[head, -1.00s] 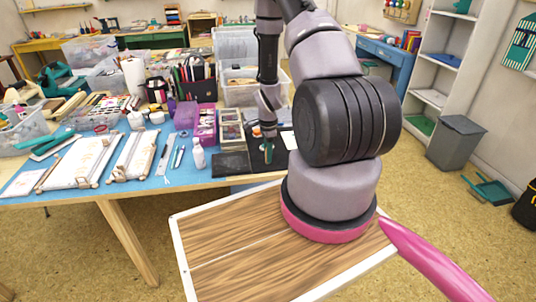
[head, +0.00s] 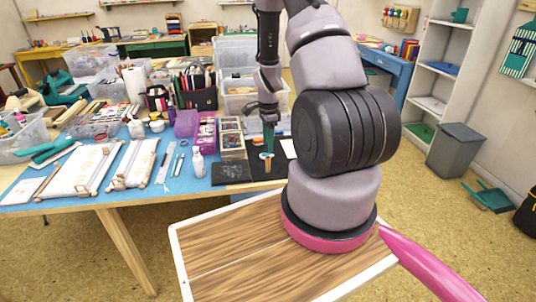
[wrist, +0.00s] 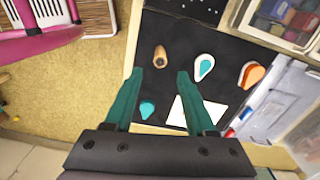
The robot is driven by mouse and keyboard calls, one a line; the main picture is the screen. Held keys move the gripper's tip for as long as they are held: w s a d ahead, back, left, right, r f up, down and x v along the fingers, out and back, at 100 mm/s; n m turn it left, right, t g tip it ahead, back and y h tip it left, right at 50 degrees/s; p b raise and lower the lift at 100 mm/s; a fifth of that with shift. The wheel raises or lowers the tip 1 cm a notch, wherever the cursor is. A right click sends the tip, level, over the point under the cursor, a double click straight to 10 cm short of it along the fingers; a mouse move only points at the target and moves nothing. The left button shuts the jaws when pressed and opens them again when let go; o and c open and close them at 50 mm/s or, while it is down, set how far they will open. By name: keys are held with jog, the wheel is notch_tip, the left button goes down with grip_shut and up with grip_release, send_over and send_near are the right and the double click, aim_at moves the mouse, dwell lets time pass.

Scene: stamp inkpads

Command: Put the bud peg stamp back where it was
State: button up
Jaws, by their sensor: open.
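A wooden peg stamp (wrist: 160,57) stands on the black mat (wrist: 225,45) in the wrist view, seen nearly from above, with a dark mark on its end. It also shows in the head view (head: 268,165) as a small tan post. I take it to be the bud peg stamp; its printing face is hidden. My gripper (wrist: 159,77) has teal fingers spread apart with nothing between them. In the head view my gripper (head: 268,146) hangs above the mat, over the peg and apart from it.
A teal drop shape (wrist: 203,67) and an orange shape (wrist: 251,75) on white bases lie right of the peg. A teal piece (wrist: 147,109) and white card (wrist: 200,113) lie nearer the fingers. A compartmented box (head: 232,142) and dark slate (head: 231,172) stand left of the mat.

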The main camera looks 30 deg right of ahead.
jog(key=shift+r, duration=1.55)
notch_tip(320, 180, up, 10)
jog(key=n+t, duration=0.1)
jog(key=n, duration=0.1)
send_over(268, 157)
jog(key=a, duration=0.3)
jog(key=s+a+r+n+t, duration=0.1)
jog(key=a+r+n, duration=0.1)
jog(key=r, duration=0.4)
jog(key=s+a+r+n+t, duration=0.1)
jog(key=a+r+n, duration=0.1)
jog(key=r, duration=0.5)
jog(key=s+a+r+n+t+y, duration=0.1)
jog(key=s+a+r+n+t, duration=0.1)
jog(key=s+r, duration=0.6)
jog(key=s+a+r+n+t+y, duration=0.1)
jog(key=s+a+r+n+t, duration=0.1)
jog(key=s+a+r+n, duration=0.2)
jog(key=s+r+n, duration=0.3)
jog(key=s+r, duration=0.1)
jog(key=s, duration=0.1)
jog(key=shift+s+a+r, duration=0.2)
jog(key=shift+s+r, duration=0.15)
jog(key=shift+r, duration=0.05)
